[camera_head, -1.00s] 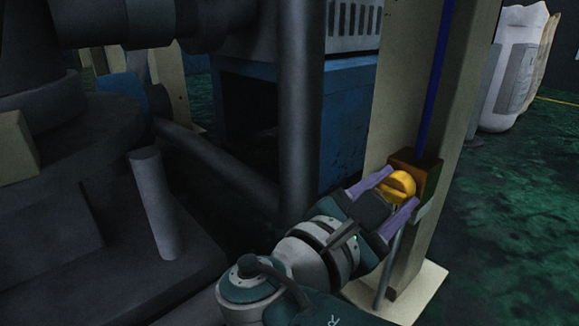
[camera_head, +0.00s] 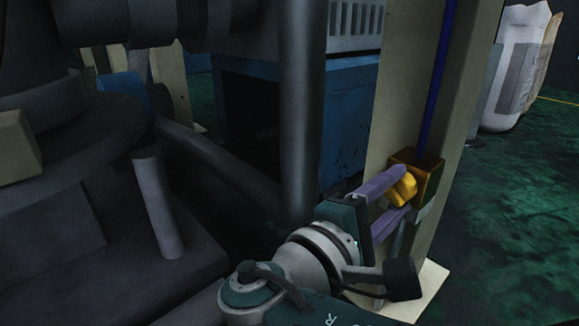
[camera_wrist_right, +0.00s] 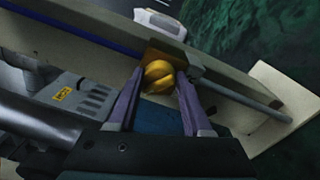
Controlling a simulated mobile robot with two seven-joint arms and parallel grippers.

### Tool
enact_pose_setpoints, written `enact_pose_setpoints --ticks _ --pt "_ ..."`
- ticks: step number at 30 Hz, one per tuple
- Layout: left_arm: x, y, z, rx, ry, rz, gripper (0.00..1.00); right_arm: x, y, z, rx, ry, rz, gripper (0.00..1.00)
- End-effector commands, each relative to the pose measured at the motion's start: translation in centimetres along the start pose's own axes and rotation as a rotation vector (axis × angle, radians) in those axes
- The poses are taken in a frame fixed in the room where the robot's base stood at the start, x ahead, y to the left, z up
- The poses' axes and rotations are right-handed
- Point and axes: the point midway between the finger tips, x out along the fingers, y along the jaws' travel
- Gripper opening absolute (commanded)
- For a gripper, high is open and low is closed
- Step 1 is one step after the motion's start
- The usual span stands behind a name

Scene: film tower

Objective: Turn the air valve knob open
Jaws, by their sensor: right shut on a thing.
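The air valve knob (camera_head: 402,188) is yellow and sits on the front of a brown-orange box (camera_head: 430,172) fixed to a beige post (camera_head: 390,130). A blue line runs up the post from the box. My right gripper (camera_head: 402,190) is shut on the knob, with one purple finger above it and one below in the head view. In the right wrist view the knob (camera_wrist_right: 159,76) lies between the two fingertips (camera_wrist_right: 161,78). The knob's far side is hidden. My left gripper is not in view.
A dark vertical pipe (camera_head: 302,110) and a blue cabinet (camera_head: 345,115) stand left of the post. A thin grey pipe (camera_wrist_right: 240,97) runs from the valve box along the post to its pale base plate (camera_wrist_right: 275,105). Green floor (camera_head: 510,220) lies open at the right.

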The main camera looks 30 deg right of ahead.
Motion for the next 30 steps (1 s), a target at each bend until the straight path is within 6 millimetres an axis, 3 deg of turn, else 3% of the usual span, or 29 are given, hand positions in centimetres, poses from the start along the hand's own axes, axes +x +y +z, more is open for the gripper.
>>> enact_pose_setpoints --ticks 18,30 --pt "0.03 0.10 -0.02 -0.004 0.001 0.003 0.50 -0.01 -0.30 -0.15 0.572 -0.021 0.012 0.00" --pt "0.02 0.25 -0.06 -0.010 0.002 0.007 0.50 -0.02 -0.37 -0.21 0.831 -0.031 0.018 0.00"
